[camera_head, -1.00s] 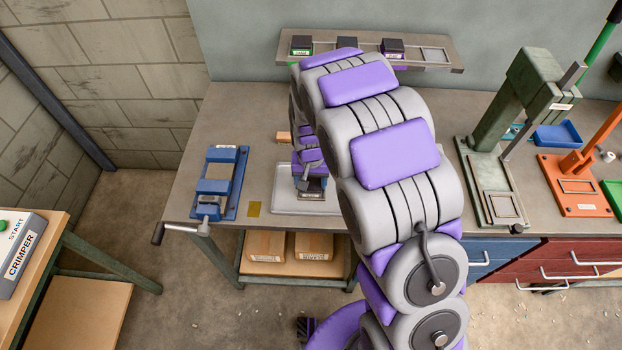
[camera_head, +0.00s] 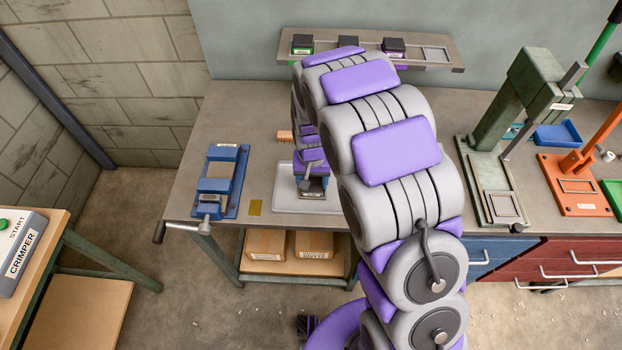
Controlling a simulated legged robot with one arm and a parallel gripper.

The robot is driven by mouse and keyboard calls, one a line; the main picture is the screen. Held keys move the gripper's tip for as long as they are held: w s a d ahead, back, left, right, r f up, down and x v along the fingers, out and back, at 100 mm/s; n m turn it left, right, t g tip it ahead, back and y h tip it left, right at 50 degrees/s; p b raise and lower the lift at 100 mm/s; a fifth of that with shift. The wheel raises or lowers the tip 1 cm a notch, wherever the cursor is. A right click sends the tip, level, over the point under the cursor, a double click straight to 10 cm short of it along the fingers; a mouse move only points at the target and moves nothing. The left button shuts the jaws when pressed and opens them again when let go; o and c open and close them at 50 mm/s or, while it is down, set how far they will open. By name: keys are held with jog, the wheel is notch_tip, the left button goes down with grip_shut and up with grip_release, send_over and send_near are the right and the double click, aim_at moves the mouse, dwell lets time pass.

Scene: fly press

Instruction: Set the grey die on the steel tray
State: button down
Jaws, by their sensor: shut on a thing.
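The steel tray (camera_head: 284,202) is a pale, shallow tray lying flat near the front edge of the bench. My gripper (camera_head: 312,187) points down over the tray and is shut on a small block, taken to be the grey die (camera_head: 312,195). Only a small dark and grey part of the block shows between and below the fingers. I cannot tell whether it touches the tray floor or hangs just above it. My arm hides the right part of the tray.
A wooden-coloured block (camera_head: 284,136) lies behind the tray. A wall shelf (camera_head: 436,55) holds several dies. A green press (camera_head: 500,130) and orange press (camera_head: 578,185) stand right.

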jog(key=shift+c, duration=0.7)
grip_release()
notch_tip(320, 180, up, 17)
jog(key=p, duration=0.2)
jog(key=shift+r, duration=0.2)
jog(key=shift+w, duration=0.1)
jog(key=s+d+r, duration=0.3)
jog(key=s+d, duration=0.2)
jog(key=s, duration=0.3)
jog(key=s+d+r, duration=0.4)
jog(key=s+d, duration=0.2)
jog(key=s, duration=0.2)
jog(key=s+d+g, duration=0.1)
jog(key=s+d, duration=0.2)
jog(key=s, duration=1.3)
jog(key=shift+s+f+g, duration=0.15)
jog(key=shift+g, duration=0.25)
